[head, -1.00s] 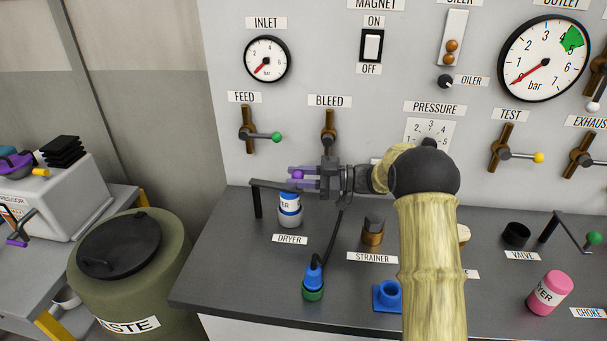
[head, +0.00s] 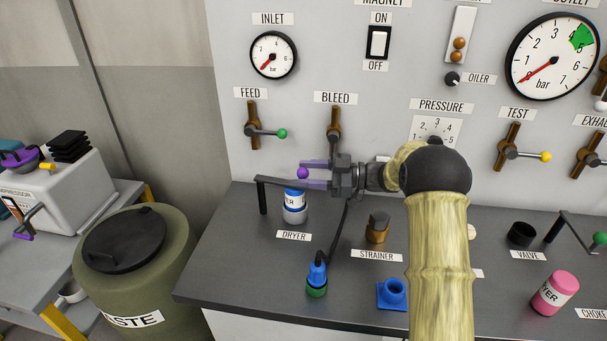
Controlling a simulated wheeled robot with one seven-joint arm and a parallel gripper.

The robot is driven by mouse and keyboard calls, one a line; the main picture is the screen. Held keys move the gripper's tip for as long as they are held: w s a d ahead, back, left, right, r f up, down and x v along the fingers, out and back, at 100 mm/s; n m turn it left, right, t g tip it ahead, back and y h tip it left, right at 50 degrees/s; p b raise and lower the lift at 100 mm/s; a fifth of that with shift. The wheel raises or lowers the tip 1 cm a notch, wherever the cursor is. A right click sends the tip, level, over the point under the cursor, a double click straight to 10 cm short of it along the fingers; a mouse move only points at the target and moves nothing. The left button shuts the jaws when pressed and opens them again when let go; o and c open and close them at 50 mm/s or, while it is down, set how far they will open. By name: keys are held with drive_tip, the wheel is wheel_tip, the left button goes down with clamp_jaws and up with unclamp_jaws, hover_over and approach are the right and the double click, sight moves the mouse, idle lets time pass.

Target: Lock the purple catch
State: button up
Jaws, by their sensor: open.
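The purple catch is a dark bent lever (head: 263,200) standing over the bottle marked DRYER (head: 294,215), with a purple ball knob (head: 302,173) at its free end. Its arm runs level to the right above the bottle's top. My gripper (head: 301,173) comes in from the right with two purple fingers, one above and one below the knob. The fingers are apart, and the knob sits at their tips. Whether a finger touches the knob or the lever arm I cannot tell. The gripper body hides the lower part of the BLEED handle.
The FEED handle with a green knob (head: 282,133) is on the panel up left. A brown strainer (head: 377,228), a blue-green plug (head: 317,278) and a blue socket (head: 392,294) stand on the grey bench. A waste bin (head: 150,260) stands left of the bench.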

drive_tip(key=d+b, duration=0.1)
drive_tip(key=d, duration=1.4)
drive_tip(key=shift+s+d+b, duration=0.3)
drive_tip(key=shift+d, duration=0.1)
drive_tip(key=shift+a+r, duration=0.15)
drive_tip(key=shift+a, duration=0.2)
drive_tip(key=c, duration=0.8)
drive_tip(key=a+r+t, duration=0.1)
drive_tip(key=s+a+r+n+t+p, duration=0.1)
drive_tip(key=a, duration=0.1)
drive_tip(key=s+a+r+n+t, duration=0.1)
drive_tip(key=shift+a+t, duration=0.4)
clamp_jaws()
drive_tip(key=s+a+n+t+h+p, duration=0.2)
drive_tip(key=s+t+h, duration=0.4)
drive_tip(key=s, duration=0.6)
drive_tip(key=shift+s+a+f+n+t+h+p, duration=0.2)
drive_tip(key=shift+s+a+n+t+h+p, duration=0.15)
drive_tip(key=shift+a+n+t, duration=0.4)
